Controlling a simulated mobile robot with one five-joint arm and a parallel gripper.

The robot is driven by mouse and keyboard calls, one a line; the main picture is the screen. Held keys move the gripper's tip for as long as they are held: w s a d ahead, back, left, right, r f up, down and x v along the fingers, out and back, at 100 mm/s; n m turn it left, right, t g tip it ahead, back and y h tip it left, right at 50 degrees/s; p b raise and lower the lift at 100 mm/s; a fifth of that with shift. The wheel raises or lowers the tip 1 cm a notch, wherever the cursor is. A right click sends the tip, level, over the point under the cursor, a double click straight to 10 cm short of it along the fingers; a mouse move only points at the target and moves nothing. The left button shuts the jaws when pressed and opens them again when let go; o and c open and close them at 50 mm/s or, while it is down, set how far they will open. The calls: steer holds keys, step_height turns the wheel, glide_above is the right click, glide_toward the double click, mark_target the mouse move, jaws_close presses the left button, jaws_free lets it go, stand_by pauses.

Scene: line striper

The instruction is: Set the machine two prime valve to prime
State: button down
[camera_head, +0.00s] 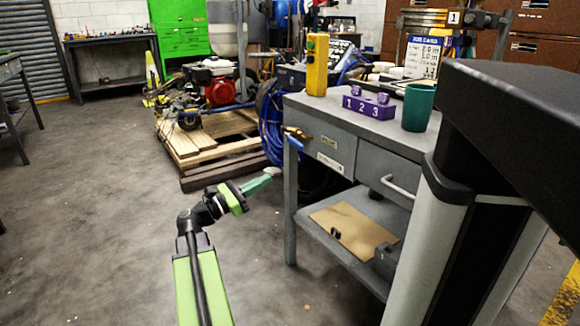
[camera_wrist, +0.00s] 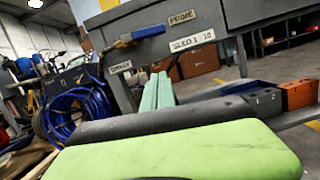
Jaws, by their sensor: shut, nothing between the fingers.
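A valve with a brass body and a blue lever (camera_head: 295,143) is on the left end of the grey bench. In the wrist view its blue lever (camera_wrist: 150,32) reaches right from the brass body, its tip close to a PRIME label (camera_wrist: 181,17). A second small label (camera_wrist: 120,67) sits below the brass body, its word hard to read. A plate reading roughly "SLED 1 10" (camera_wrist: 193,41) is at the lower right. My gripper (camera_head: 272,172) has green fingers, is shut and empty, and is left of and below the valve, apart from it. The fingers (camera_wrist: 158,90) point toward the bench.
The grey bench (camera_head: 340,122) carries a yellow control box (camera_head: 317,65), a purple 1-2-3 block (camera_head: 368,104) and a green cup (camera_head: 418,107). Its lower shelf holds a brown sheet (camera_head: 355,226). A coiled blue hose (camera_head: 271,120) and a wooden pallet (camera_head: 205,140) stand behind. The floor at left is clear.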

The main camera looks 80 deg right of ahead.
mark_target(296, 148)
steer(key=s+d+r+p, duration=0.6)
steer(key=s, duration=0.1)
steer(key=shift+s+r+p, duration=0.2)
steer(key=shift+r+p, duration=0.1)
stand_by(0.3)
steer(key=shift+s+r+p, duration=0.15)
steer(key=shift+r+p, duration=0.65)
